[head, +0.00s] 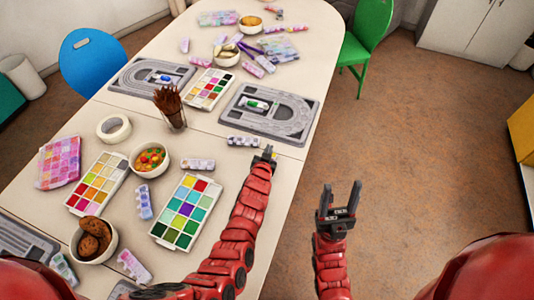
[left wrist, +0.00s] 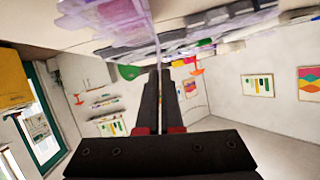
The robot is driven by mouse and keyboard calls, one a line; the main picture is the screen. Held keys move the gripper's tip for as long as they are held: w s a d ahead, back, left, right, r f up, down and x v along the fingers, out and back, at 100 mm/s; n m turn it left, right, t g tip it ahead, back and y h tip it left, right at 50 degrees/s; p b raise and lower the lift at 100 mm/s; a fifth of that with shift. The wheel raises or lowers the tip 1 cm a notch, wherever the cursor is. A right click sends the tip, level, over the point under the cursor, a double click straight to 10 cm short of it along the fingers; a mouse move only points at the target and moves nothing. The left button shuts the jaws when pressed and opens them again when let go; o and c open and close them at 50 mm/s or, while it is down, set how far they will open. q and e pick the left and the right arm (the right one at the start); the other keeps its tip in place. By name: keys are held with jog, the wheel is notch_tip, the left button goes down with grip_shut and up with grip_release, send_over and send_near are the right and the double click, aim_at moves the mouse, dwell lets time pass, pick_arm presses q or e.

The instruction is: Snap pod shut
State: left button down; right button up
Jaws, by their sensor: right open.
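A small bead pod (head: 243,141) with pale compartments lies on the table near the front edge of a grey bead board. My left gripper (head: 267,152) is low over the table just right of this pod, with its fingers together. In the left wrist view a clear and purple pod (left wrist: 108,14) fills the top, just beyond the fingertips (left wrist: 161,70). A clear upright panel shows at its side, but I cannot tell whether the lid is open. Nothing shows between the left fingers. My right gripper (head: 341,187) is open and empty, over the floor right of the table.
Two grey bead boards (head: 283,127) lie beyond the left gripper. A paint-like colour tray (head: 158,230), a bowl of colourful pieces (head: 137,170), a cup of brown sticks (head: 177,121) and other pods (head: 198,165) stand to the left. The table's right edge is close to the left gripper.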

dwell(0.3)
pick_arm(q)
jog(key=c, duration=1.1)
grip_release()
jog(key=shift+o, duration=0.2)
jog(key=shift+s+r, duration=0.15)
jog(key=p+v, duration=0.3)
jog(key=v, duration=0.2)
jog(key=shift+s+r, duration=0.1)
jog(key=shift+s, duration=0.05)
jog(key=b+v, duration=0.2)
jog(key=v, duration=0.9)
jog(key=shift+s+b, duration=0.3)
jog(key=shift+s, duration=0.1)
